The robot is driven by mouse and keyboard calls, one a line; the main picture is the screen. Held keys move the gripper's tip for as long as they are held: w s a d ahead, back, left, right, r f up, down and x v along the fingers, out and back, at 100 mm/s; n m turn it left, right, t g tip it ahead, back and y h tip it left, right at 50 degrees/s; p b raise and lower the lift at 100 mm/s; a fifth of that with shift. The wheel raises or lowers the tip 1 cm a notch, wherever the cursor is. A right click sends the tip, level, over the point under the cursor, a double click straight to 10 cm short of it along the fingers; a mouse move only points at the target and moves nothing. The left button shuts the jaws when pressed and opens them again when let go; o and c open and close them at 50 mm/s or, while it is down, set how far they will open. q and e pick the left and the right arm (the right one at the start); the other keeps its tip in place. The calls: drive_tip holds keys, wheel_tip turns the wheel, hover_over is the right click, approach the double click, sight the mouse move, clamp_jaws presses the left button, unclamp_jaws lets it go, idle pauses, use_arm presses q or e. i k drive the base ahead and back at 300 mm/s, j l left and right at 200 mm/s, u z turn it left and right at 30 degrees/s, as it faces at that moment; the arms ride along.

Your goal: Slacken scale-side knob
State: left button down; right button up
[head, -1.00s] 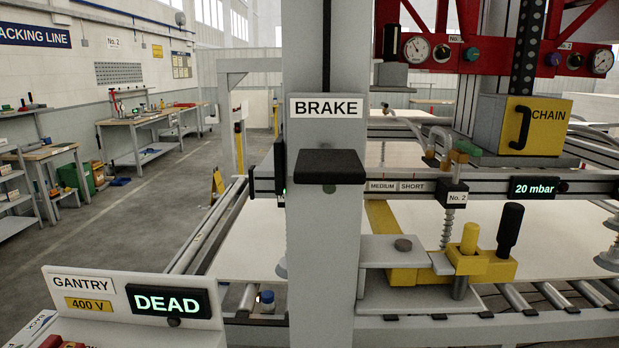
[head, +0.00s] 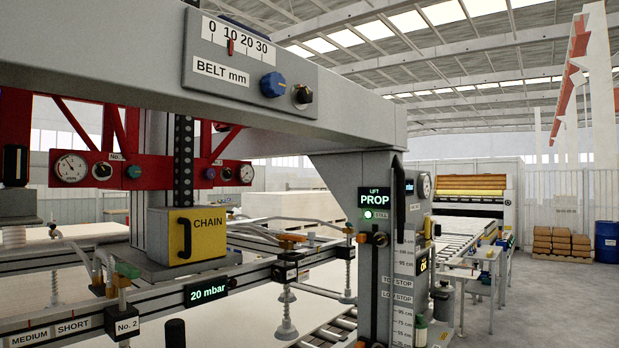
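A grey plate with a "BELT mm" scale (head: 232,52) marked 0 to 30 is on the overhead beam; its red pointer sits near 10. A blue knob (head: 272,85) is at the right of this scale, with a smaller black knob (head: 302,94) beside it. Another upright scale (head: 403,290) in cm is on the right post, with a black knob (head: 380,239) on an orange base to its left. I cannot tell from the view alone which knob the task names. Neither of my grippers is in view.
The post carries a "PROP" display (head: 380,198) with a lit green lamp. The yellow "CHAIN" box (head: 195,235), a "20 mbar" display (head: 206,291) and suction cups (head: 286,318) are below the beam.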

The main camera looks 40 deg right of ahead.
sight(227, 174)
drive_tip(key=l+z, duration=0.1)
drive_tip(key=z, duration=0.8)
